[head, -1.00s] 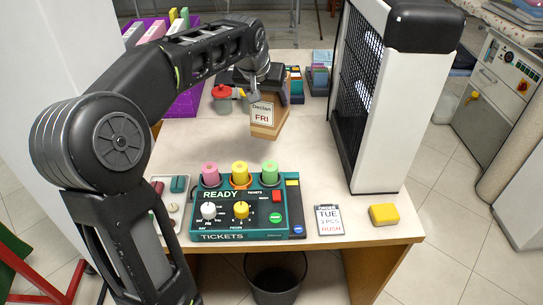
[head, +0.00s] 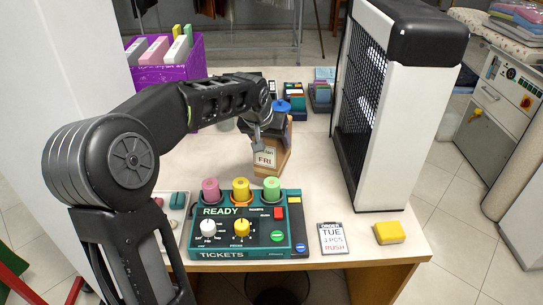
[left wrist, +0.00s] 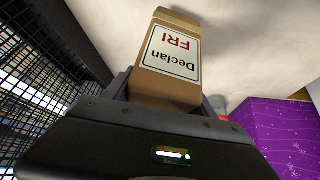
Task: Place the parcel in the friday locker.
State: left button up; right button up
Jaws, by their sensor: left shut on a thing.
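The parcel (head: 285,160) is a brown box with a white label reading FRI. In the left wrist view the parcel (left wrist: 165,92) shows the label "Declan FRI" upside down. My left gripper (head: 268,130) is shut on the parcel, with a finger on each side of it in the wrist view. The parcel is upright over the middle of the counter, behind the ticket panel; I cannot tell whether it touches the counter. I cannot make out a Friday locker in either view. My right gripper is not in view.
The green ticket panel (head: 235,255) with three coloured rolls stands at the counter's front. A white and black tower (head: 385,140) stands on the right. A purple crate (head: 190,58) is at the back left. A TUE tag (head: 335,238) and yellow block (head: 389,232) lie front right.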

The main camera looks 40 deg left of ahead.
pick_arm(q)
jog(key=shift+f, duration=0.35)
jog(key=shift+f, duration=1.9)
jog(key=o, duration=1.9)
jog(key=shift+f, duration=0.1)
jog(key=shift+c, duration=0.2)
